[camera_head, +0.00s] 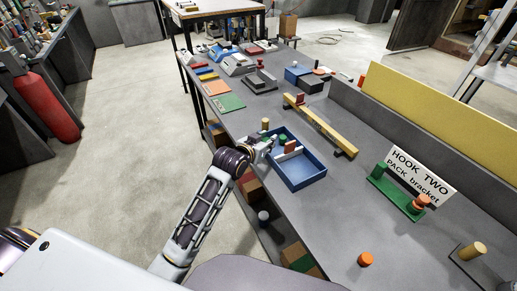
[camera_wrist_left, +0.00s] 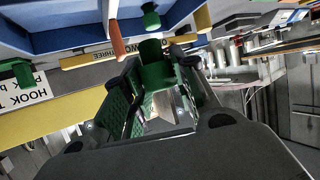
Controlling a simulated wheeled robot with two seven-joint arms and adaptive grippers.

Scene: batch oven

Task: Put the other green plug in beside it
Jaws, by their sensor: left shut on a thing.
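My left gripper (camera_head: 268,147) is at the left rim of the blue tray (camera_head: 305,184). In the left wrist view, the gripper (camera_wrist_left: 158,92) is shut on a green plug (camera_wrist_left: 155,65), a short cylinder between the fingers. Another green plug (camera_wrist_left: 150,16) is beyond it, by the blue tray. In the head view a green plug (camera_head: 283,140) shows in the far part of the tray, beside a pale divider with a reddish end (camera_head: 290,149). The held plug is largely hidden by the gripper there. My right gripper is not in view.
A yellow bar (camera_head: 320,124) lies right of the tray. A green bracket (camera_head: 397,195) with an orange piece stands before a "HOOK TWO PACK bracket" card (camera_head: 420,177). An orange plug (camera_head: 365,259) stands nearer. A yellow-topped post (camera_head: 265,124) stands just beyond my gripper.

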